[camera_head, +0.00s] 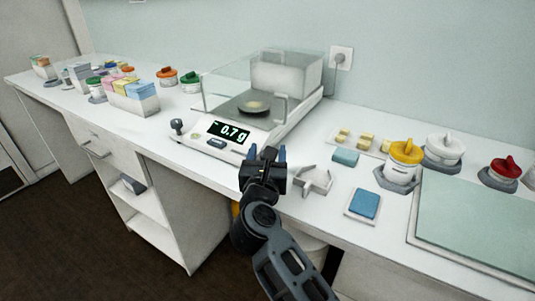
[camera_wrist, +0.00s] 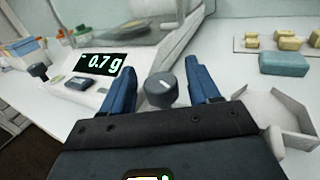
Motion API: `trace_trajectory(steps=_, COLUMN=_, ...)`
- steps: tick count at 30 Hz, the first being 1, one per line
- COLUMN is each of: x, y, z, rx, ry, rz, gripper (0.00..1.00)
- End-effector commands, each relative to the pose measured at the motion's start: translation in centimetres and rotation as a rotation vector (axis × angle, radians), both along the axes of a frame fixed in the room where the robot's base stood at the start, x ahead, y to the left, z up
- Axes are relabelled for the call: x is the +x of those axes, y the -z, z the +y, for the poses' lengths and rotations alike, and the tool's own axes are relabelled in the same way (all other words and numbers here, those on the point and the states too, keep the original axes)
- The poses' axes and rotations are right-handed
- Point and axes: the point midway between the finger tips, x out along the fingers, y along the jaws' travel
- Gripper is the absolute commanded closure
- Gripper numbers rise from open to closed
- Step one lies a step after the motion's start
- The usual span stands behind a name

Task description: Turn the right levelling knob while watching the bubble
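The balance (camera_head: 218,150) stands on the white bench, its display (camera_head: 229,131) reading -0.7 g. In the wrist view, the right levelling knob (camera_wrist: 161,90), a dark grey knob with a pale mark, sits between the blue fingers of my gripper (camera_wrist: 158,70). A gap shows on each side of the knob, so the gripper is open. The left levelling knob (camera_head: 177,125) stands at the other front corner. I cannot make out the bubble in either view.
A white angular dish (camera_head: 313,181) lies close right of my gripper. The balance's clear draft shield (camera_head: 283,75) rises behind.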

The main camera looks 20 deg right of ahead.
Motion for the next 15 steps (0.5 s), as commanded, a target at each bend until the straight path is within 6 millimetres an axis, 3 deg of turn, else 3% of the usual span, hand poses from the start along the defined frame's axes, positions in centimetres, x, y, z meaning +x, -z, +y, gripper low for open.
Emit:
trace_trajectory(steps=8, x=-0.7, y=0.0, z=0.4, rx=0.0, ry=-0.001, rz=-0.001, gripper=0.39)
trace_trajectory(steps=15, x=-4.1, y=0.1, z=2.3, rx=0.0, ry=-0.002, rz=-0.001, gripper=0.39)
